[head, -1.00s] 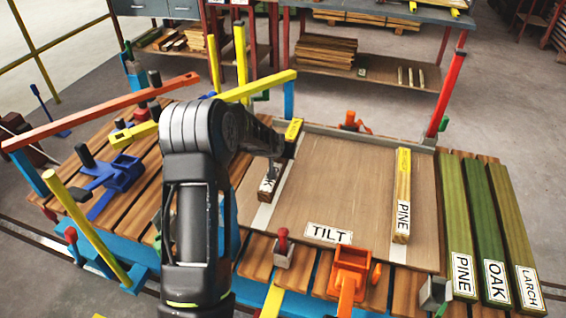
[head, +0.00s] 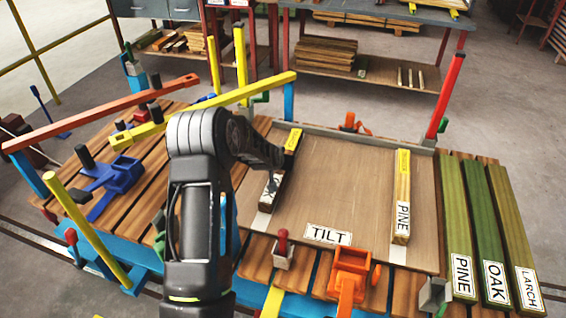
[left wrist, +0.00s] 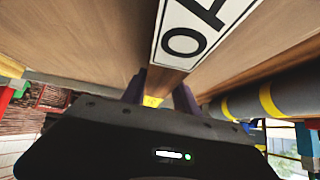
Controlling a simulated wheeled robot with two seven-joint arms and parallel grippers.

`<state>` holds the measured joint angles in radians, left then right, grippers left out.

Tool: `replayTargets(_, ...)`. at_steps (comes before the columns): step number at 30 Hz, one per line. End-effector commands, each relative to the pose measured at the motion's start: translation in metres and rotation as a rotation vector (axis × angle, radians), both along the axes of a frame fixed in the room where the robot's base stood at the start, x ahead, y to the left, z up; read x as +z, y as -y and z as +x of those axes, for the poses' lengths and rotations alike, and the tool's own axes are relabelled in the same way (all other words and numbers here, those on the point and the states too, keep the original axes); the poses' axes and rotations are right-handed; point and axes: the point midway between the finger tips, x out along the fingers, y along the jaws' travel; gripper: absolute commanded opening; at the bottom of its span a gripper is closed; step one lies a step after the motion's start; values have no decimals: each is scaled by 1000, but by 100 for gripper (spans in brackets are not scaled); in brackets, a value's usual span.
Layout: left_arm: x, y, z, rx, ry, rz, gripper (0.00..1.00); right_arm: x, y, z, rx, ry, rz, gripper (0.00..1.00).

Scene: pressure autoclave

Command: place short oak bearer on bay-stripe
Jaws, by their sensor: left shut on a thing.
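The short oak bearer (head: 270,188) is lengthwise over the left pale stripe (head: 261,221) of the tilt board (head: 340,185). Its far end is yellow and its near end has a partly hidden label. My left gripper (head: 284,165) is shut on the bearer; the arm hides part of it. In the left wrist view, the bearer's label (left wrist: 198,30) reads "OA", with the rest cut off, and the left gripper's fingers (left wrist: 160,92) show below it. I cannot tell whether the bearer touches the stripe. My right gripper is not in view.
A pine bearer (head: 402,200) lies along the right stripe (head: 398,253). Green-topped boards labelled pine, oak and larch lie at right. An orange clamp (head: 350,272) and a red-knobbed clamp (head: 283,245) sit at the near edge. A yellow bar (head: 220,100) crosses behind my arm. The board's middle is clear.

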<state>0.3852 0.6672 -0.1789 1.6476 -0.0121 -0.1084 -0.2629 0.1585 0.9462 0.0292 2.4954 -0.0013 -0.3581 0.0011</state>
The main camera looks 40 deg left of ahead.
Motion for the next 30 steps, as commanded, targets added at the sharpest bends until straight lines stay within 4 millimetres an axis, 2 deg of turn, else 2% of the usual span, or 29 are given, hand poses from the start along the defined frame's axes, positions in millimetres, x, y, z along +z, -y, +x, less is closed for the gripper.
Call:
replayTargets(3, -3, 0, 1, 0, 3, 1, 0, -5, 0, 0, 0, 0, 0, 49)
replayTargets(4, -3, 0, 0, 0, 0, 0, 39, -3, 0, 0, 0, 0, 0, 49)
replayTargets(11, -2, 0, 0, 0, 0, 0, 57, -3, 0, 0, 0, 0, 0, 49)
replayTargets(23, 3, 0, -1, 0, 0, 0, 58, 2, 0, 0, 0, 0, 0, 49)
replayTargets(30, 29, 9, -25, 0, 3, 1, 58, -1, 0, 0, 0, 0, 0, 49)
